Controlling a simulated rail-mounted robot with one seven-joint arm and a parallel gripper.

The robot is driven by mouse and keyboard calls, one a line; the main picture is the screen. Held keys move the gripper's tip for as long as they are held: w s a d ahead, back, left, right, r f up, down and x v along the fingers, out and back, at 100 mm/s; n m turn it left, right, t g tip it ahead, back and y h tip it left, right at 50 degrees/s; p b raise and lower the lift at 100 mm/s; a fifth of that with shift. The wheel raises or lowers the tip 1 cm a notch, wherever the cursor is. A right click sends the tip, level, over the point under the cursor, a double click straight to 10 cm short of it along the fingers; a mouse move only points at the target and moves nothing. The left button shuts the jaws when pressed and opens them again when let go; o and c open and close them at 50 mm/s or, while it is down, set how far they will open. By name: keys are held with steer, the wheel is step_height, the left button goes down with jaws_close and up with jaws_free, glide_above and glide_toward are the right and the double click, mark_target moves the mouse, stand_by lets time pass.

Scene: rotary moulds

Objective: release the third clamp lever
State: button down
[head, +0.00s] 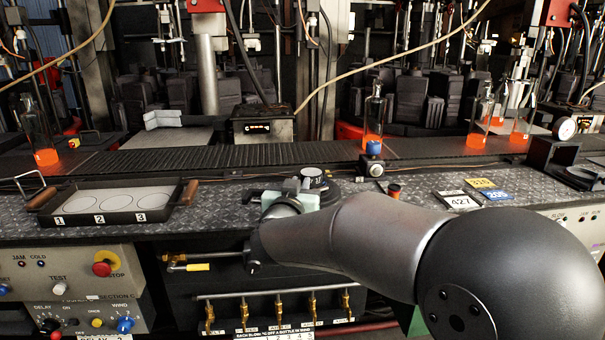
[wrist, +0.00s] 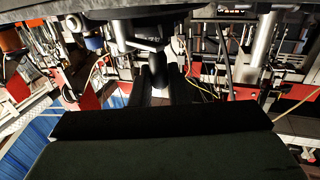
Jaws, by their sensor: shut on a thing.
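A round dark mould (head: 316,179) with a pale number on its face sits on the metal worktop, just beyond the end of my arm. The black numbered part in the wrist view (wrist: 148,40) looks like the same mould. My gripper (wrist: 158,78) is at the mould's near side and shut on a dark piece, seemingly a clamp lever. The lever is too dark and hidden to see clearly, and I cannot tell which lever it is. In the head view my wrist and arm hide most of the fingers.
A black tray (head: 68,218) with three numbered ovals stands at left. Number plates, including a white 427 plate (head: 458,201), lie at right. A conveyor (head: 215,157) with glowing bottles runs behind.

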steer(key=m+h+p, duration=0.1)
steer(key=h+p, duration=0.1)
steer(key=w+m+g+h+p, duration=0.1)
steer(key=h, duration=0.1)
steer(key=shift+a+r+m, duration=0.25)
steer(key=shift+a+m, duration=0.05)
steer(key=shift+a, duration=0.1)
steer(key=shift+w+f+m+g+h+p, duration=0.1)
steer(key=shift+w+m+g+h+p, duration=0.15)
steer(key=shift+m+h+p, duration=0.45)
steer(key=shift+h, duration=0.3)
steer(key=c, duration=1.5)
jaws_free()
steer(key=shift+d, duration=0.1)
steer(key=v, duration=1.7)
steer(key=shift+s, duration=0.15)
